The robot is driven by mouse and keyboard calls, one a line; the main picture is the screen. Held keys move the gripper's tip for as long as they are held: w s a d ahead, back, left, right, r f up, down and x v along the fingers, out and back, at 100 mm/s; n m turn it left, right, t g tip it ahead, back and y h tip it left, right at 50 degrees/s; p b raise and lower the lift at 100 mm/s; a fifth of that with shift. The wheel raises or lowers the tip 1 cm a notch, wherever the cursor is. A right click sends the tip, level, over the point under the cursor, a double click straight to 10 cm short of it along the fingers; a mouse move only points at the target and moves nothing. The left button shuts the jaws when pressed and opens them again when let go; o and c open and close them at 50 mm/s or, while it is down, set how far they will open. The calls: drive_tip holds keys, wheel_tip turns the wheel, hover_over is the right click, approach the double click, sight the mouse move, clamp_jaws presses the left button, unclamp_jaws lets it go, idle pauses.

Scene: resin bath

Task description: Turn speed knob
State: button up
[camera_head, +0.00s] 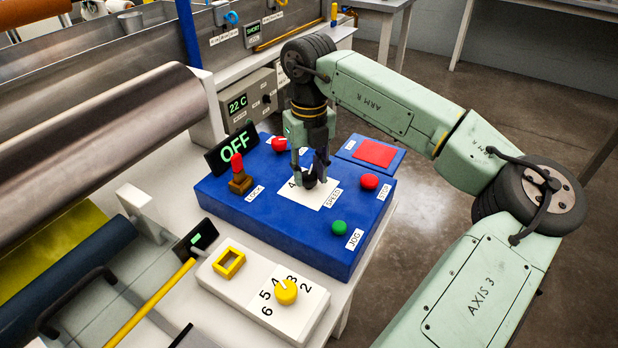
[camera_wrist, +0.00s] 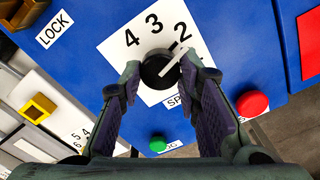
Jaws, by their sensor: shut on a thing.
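The speed knob is a small black round knob (camera_wrist: 158,69) on a white dial plate (camera_wrist: 125,60) with the numbers 4, 3 and 2 showing. A white pointer line on it slants to the upper right, near the 2, in the wrist view. My gripper (camera_wrist: 160,72) points down over the blue control box (camera_head: 270,236) with a finger on each side of the knob, shut on it. In the head view my gripper (camera_head: 315,172) hides part of the knob (camera_head: 309,182) and of the dial plate (camera_head: 293,191). The SPEED label (camera_head: 333,198) lies beside it.
Close by on the box are a red LOCK switch (camera_head: 238,165), a green JOG button (camera_head: 339,227) and red buttons (camera_head: 369,181). A display (camera_head: 233,148) reads OFF. A white box with a yellow knob (camera_head: 286,291) stands in front. A large metal roller (camera_head: 90,140) is at left.

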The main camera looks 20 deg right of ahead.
sight(309, 175)
drive_tip(key=n+b, duration=0.1)
drive_tip(key=n, duration=0.3)
drive_tip(key=shift+n+b, duration=0.3)
drive_tip(key=shift+b, duration=0.05)
drive_tip(key=n, duration=0.4)
drive_tip(key=shift+n+b, duration=0.3)
drive_tip(key=shift+b, duration=0.1)
drive_tip(key=shift+w, duration=0.1)
drive_tip(key=o, duration=1.1)
drive_tip(key=shift+o, duration=0.2)
wheel_tip(309, 175, up, 12)
